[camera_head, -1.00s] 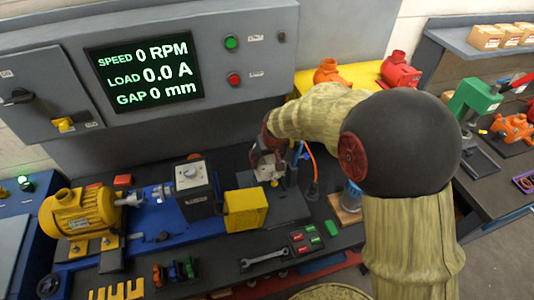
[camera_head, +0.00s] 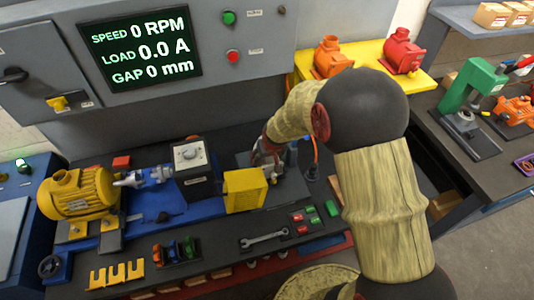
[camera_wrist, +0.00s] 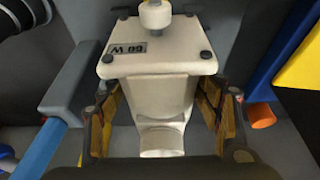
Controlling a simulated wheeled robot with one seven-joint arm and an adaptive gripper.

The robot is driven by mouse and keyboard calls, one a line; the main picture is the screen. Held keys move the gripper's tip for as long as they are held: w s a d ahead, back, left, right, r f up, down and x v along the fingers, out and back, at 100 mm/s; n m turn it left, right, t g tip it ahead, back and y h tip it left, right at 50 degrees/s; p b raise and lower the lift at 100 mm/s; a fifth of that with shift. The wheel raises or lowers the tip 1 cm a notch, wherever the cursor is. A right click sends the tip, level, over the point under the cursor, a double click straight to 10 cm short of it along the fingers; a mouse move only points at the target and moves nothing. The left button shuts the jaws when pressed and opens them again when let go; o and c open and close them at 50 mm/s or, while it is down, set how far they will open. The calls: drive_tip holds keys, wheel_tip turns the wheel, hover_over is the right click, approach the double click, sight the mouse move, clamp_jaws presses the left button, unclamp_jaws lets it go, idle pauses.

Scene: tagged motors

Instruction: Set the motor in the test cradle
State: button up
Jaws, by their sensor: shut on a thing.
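A cream-white motor (camera_wrist: 160,88) with a "60 W" label fills the middle of the wrist view. My gripper (camera_wrist: 165,125) is shut on it, one finger on each side of its body. In the head view my gripper (camera_head: 268,158) is over the dark grey platform (camera_head: 288,190), just right of the yellow block (camera_head: 245,190) on the bench. The motor is mostly hidden there by my gripper. I cannot tell the test cradle apart clearly, nor whether the motor touches anything below it.
A yellow motor (camera_head: 78,195) and shaft assembly stand on a blue base at left. A wrench (camera_head: 264,238) and coloured blocks (camera_head: 302,220) lie in front. A control panel (camera_head: 215,50) stands behind. Orange (camera_head: 330,58) and red (camera_head: 402,50) motors sit on a yellow shelf.

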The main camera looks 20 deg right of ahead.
drive_tip(key=shift+w, duration=0.2)
drive_tip(key=shift+f, duration=0.1)
drive_tip(key=o, duration=2.1)
drive_tip(key=shift+s+f, duration=0.2)
